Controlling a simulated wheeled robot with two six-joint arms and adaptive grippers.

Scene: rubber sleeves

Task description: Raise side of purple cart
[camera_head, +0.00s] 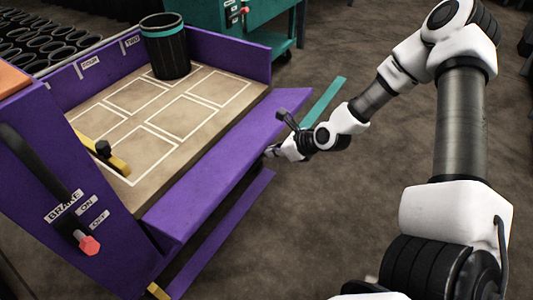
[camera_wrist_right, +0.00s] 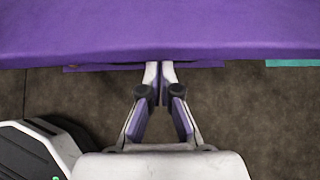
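The purple cart (camera_head: 110,235) stands at the left of the head view, with a tan bed marked by white rectangles. Its purple side panel (camera_head: 220,165) on the right is lowered and slopes outward, while the far side stands upright. The panel's edge also spans the top of the wrist view (camera_wrist_right: 160,30). My right gripper (camera_head: 272,152) is at the panel's outer edge. In the wrist view its fingertips (camera_wrist_right: 160,68) are together with only a thin gap, reaching under the edge; nothing shows between them. My left gripper is not in view.
A black bin with a teal band (camera_head: 166,50) stands on the cart's far end. A brake lever with a red knob (camera_head: 89,245) is on the near end. A teal cart (camera_head: 235,35) stands behind. The brown floor (camera_head: 300,220) to the right is open.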

